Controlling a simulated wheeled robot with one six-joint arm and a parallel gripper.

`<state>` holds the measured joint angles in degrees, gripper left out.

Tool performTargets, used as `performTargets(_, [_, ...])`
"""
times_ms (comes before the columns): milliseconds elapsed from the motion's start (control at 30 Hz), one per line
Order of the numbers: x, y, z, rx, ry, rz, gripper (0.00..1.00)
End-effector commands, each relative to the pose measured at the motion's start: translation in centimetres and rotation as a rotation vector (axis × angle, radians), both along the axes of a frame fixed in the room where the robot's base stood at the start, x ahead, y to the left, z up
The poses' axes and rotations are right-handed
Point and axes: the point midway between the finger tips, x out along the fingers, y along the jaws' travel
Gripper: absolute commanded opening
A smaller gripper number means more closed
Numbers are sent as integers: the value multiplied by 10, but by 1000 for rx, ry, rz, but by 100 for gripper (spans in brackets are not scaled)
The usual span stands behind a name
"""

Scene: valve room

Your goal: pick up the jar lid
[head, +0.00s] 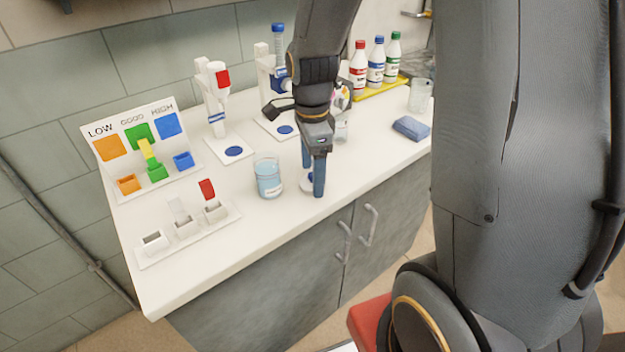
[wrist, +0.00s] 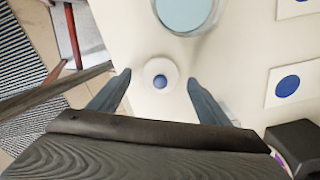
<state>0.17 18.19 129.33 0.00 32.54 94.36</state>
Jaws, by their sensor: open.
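The jar lid (wrist: 160,77) is a white disc with a blue knob, lying flat on the white counter near its front edge. In the head view the lid (head: 307,181) shows only in part behind my fingers. My gripper (head: 313,190) points down over the lid with its blue fingers apart. In the wrist view my gripper (wrist: 157,88) has one finger to each side of the lid, with gaps between. The jar (head: 268,178) of pale blue liquid stands just left of the gripper; it also shows at the top of the wrist view (wrist: 185,12).
A sorting board (head: 140,150) and a rack of small slots (head: 186,232) stand at the left. Two dispensers with blue-dot pads (head: 232,152) are behind.

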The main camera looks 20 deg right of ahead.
Motion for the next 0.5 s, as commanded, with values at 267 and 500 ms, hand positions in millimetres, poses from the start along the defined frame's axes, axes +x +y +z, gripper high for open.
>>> performTargets(267, [0, 0, -6, 0, -1, 1, 71])
performTargets(500, [0, 0, -6, 0, -1, 1, 41])
